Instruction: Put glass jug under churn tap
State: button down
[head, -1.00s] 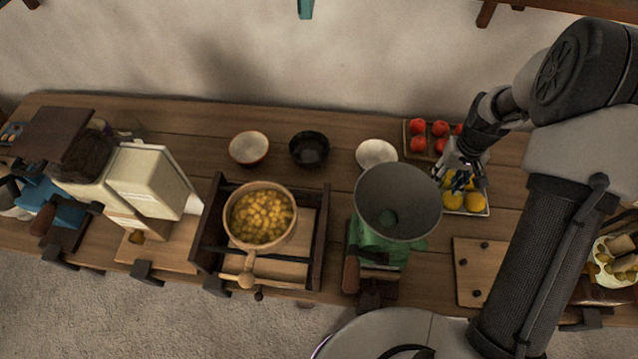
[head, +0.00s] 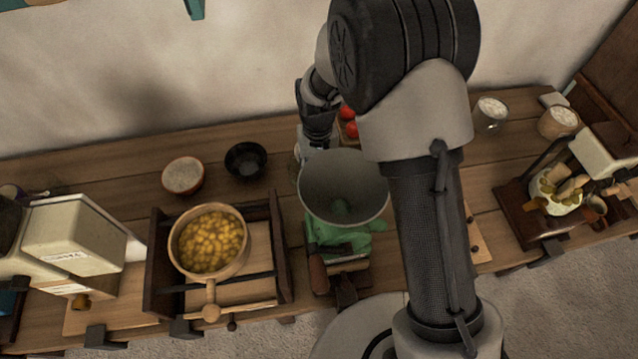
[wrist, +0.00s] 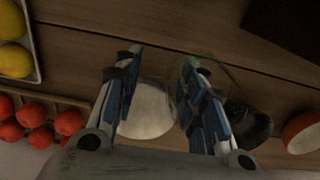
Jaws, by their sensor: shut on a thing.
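My gripper (head: 318,132) is at the back of the counter, behind the grey funnel-shaped bowl. In the wrist view, my gripper (wrist: 163,62) has its fingers some way apart and shut on the glass jug. The jug is clear and hard to see; a faint rounded outline of the jug (wrist: 222,74) shows by the right finger. In the head view a pale sliver of glass (head: 297,166) shows below my gripper, and the rest is hidden by the bowl. A cream box-shaped machine (head: 75,240) with a label and a small brown tap-like part (head: 80,301) stands at left; I cannot tell if it is the churn.
The grey bowl (head: 343,190) sits on a green machine (head: 340,238). A pan of yellow pieces (head: 209,241) stands in a dark wooden frame. A reddish-rimmed bowl (head: 183,175) and a black bowl (head: 246,160) are behind it. Tomatoes (head: 349,128) lie in a tray.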

jog(key=shift+d+f, duration=0.2)
jog(key=shift+f, duration=0.7)
jog(key=shift+f+b, duration=0.9)
jog(key=shift+f, duration=1.35)
jog(key=shift+f, duration=0.1)
jog(key=shift+f, duration=0.15)
jog(key=c, duration=1)
grip_release()
